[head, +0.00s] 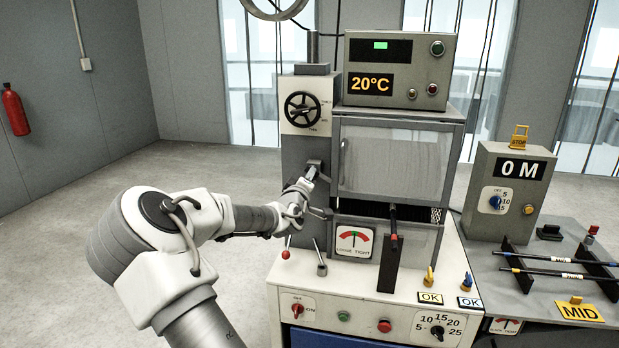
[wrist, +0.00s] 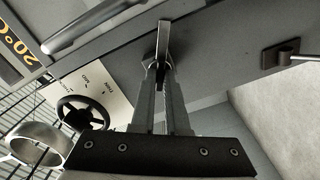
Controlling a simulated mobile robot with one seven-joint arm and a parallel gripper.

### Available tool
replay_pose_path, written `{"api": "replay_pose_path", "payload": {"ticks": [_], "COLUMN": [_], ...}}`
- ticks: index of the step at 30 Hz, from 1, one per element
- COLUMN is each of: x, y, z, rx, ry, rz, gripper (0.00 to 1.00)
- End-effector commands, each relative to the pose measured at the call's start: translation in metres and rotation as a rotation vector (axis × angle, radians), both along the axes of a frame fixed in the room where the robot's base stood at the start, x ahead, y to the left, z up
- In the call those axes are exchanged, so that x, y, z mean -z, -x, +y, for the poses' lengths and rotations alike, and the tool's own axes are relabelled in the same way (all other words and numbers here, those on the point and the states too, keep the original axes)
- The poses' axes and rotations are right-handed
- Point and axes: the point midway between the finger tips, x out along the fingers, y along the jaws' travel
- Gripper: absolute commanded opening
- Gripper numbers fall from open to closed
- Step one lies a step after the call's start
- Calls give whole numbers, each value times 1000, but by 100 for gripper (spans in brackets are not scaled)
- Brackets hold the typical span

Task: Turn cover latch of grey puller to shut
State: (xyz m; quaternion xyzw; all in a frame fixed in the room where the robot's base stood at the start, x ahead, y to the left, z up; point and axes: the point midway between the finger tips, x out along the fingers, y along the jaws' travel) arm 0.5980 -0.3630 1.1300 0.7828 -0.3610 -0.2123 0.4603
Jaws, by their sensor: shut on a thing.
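The grey machine (head: 305,150) stands in the middle of the head view, with a large grey cover (head: 385,165) on its front. My gripper (head: 311,178) reaches the machine's grey left column, beside the cover's left edge. In the wrist view my gripper (wrist: 160,75) has its two fingers close together on a small flat metal lever (wrist: 163,38), which looks like the cover latch. The lever sticks out beyond the fingertips. Its base and pivot are partly hidden by the fingers, so I cannot tell its exact latch position.
A black handwheel (head: 303,109) sits above my gripper, and a bar handle (wrist: 95,25) runs close by in the wrist view. A red-knobbed lever (head: 286,254) and a LOOSE/TIGHT gauge (head: 354,241) are below. The floor at left is clear.

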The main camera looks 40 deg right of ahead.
Motion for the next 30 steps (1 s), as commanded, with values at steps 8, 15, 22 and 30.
{"api": "replay_pose_path", "payload": {"ticks": [8, 15, 22, 30], "x": [2, 2, 2, 1], "y": [0, 0, 0, 0], "z": [0, 0, 0, 0], "rx": [-1, 0, 2, 1], "ry": [113, 222, 299, 337], "rz": [132, 260, 351, 396], "gripper": [0, 0, 0, 0]}}
